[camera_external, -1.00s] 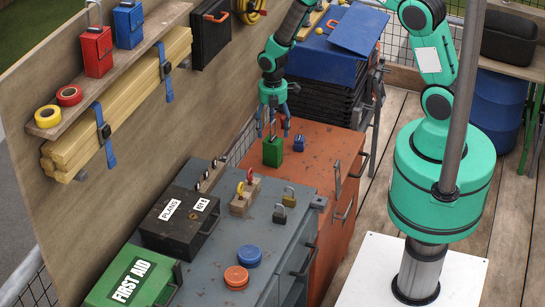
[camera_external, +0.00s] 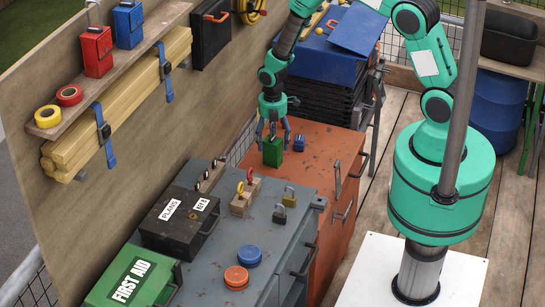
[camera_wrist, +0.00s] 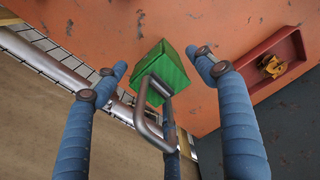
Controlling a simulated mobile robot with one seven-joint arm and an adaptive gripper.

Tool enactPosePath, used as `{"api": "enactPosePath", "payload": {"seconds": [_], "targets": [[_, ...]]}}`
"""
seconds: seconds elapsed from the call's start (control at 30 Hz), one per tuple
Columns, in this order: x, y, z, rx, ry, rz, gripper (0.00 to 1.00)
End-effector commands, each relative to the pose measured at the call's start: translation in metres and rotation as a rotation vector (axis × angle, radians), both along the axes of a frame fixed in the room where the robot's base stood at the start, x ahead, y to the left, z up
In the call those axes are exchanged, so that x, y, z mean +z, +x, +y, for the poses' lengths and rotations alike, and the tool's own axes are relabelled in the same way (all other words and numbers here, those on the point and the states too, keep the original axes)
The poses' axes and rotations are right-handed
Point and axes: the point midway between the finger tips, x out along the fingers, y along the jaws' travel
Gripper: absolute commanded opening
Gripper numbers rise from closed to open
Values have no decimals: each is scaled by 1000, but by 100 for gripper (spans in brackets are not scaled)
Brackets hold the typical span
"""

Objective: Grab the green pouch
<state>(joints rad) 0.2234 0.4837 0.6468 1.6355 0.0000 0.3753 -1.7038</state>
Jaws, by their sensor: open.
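The green pouch (camera_external: 272,152) stands on the orange cabinet top (camera_external: 318,140), near its left edge. My gripper (camera_external: 272,133) is right above it, with its fingers pointing down around the top of the pouch. In the wrist view the pouch (camera_wrist: 168,68) has a grey metal loop handle (camera_wrist: 150,105) that rises toward the camera between my blue fingers. My gripper (camera_wrist: 160,75) is open, with the fingers apart on either side of the pouch. I cannot tell whether any finger touches the handle.
A small blue object (camera_external: 298,142) stands close to the right of the pouch. The wooden wall panel (camera_external: 200,100) rises to the left. A grey cabinet (camera_external: 270,235) with padlocks, a black PLANS box (camera_external: 180,220) and a green first aid box (camera_external: 134,278) is nearer the camera.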

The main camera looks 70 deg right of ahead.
Motion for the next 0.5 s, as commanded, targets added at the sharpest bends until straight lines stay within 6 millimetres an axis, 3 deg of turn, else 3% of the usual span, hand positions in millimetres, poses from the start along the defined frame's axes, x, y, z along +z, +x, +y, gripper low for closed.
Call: {"api": "enactPosePath", "payload": {"seconds": [0.2,0.5], "targets": [[-26,0,0,0,0,2,70],[-32,0,0,0,0,0,70]]}}
